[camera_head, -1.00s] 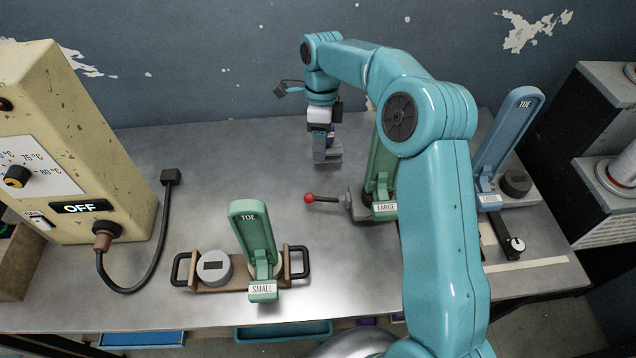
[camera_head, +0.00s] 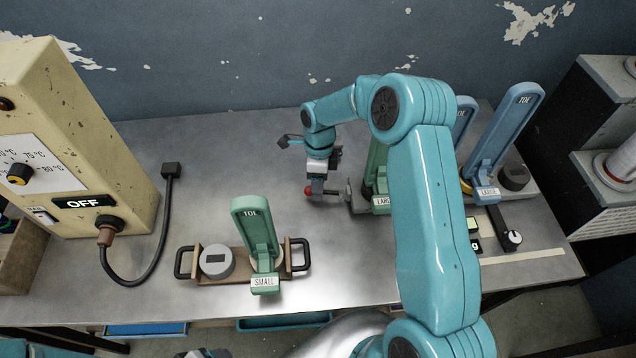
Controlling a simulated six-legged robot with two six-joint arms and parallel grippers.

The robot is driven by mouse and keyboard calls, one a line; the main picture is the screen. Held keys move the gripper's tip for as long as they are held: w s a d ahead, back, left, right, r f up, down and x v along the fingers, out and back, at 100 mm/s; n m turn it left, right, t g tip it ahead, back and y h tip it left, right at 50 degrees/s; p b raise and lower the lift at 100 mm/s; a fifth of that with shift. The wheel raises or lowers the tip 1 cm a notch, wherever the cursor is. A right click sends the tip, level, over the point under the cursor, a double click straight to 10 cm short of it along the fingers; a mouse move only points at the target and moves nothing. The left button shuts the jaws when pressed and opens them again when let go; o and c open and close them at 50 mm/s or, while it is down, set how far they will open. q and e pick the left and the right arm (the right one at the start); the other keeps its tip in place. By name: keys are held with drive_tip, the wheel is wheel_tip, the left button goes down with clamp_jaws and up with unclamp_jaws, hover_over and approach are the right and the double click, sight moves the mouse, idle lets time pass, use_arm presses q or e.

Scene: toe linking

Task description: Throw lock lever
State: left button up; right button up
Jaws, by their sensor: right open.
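The lock lever (camera_head: 309,190) is a short rod with a red ball knob, on the left side of the grey base of the green form labelled LARGE (camera_head: 376,165). My right gripper (camera_head: 322,190) is open and low over the table at the lever, with its fingers right beside the red knob. The fingers hide most of the rod. I cannot tell whether they touch it. A dark grey piece (camera_head: 205,353) at the bottom edge may be part of my left gripper; too little shows to tell its state.
A green SMALL toe form (camera_head: 257,245) stands on a handled wooden base at the front. A cream heater box (camera_head: 70,140) marked OFF, with a black cable, is on the left. Blue toe forms (camera_head: 507,130) stand on the right. The table's middle left is clear.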

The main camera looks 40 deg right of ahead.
drive_tip(key=shift+a+f, duration=0.1)
drive_tip(key=shift+f, duration=0.3)
drive_tip(key=shift+s+f, duration=0.1)
drive_tip(key=shift+s, duration=0.05)
clamp_jaws()
